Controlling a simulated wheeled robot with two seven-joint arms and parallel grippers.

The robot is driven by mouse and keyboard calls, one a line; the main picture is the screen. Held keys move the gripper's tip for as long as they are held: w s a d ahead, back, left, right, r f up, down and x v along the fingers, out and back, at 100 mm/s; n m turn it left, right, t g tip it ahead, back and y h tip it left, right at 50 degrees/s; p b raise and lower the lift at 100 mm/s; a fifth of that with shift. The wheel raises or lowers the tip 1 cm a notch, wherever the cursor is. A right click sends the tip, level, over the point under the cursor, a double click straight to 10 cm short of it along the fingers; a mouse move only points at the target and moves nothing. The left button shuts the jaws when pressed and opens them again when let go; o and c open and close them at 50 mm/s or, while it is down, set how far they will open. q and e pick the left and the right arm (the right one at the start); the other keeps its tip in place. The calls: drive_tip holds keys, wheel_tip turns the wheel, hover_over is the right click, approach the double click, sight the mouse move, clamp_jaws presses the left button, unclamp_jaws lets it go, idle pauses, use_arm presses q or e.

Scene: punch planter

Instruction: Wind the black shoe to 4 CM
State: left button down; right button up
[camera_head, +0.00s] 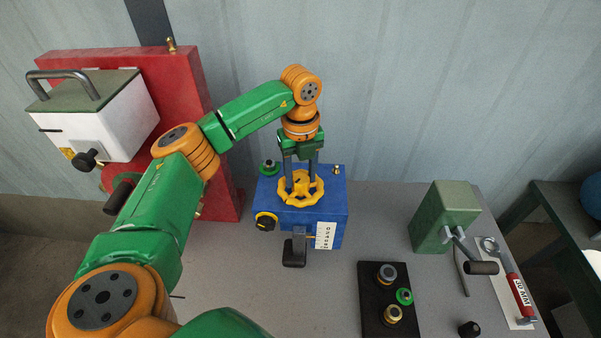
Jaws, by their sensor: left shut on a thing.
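A blue box (337,213) stands on the grey table. A yellow handwheel (313,196) sits on its top. The black shoe (294,252) hangs at the box's front on a dark post, low near the table. A white scale plate (326,236) is on the front to the right of the shoe; its markings are too small to read. My left gripper (300,183) points down from above and is shut on the yellow handwheel. My right gripper is not in view.
A red panel (184,80) with a white housing (132,115) stands left. A black tray (374,306) with several round parts, a green box (444,215) with a crank, and a red-handled tool (520,295) lie right.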

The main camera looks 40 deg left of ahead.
sight(300, 178)
use_arm(q)
drive_tip(key=shift+c, duration=1.4)
unclamp_jaws()
drive_tip(key=shift+r, duration=0.2)
wheel_tip(300, 178, up, 7)
drive_tip(key=shift+f+b, duration=0.1)
drive_tip(key=shift+b, duration=0.6)
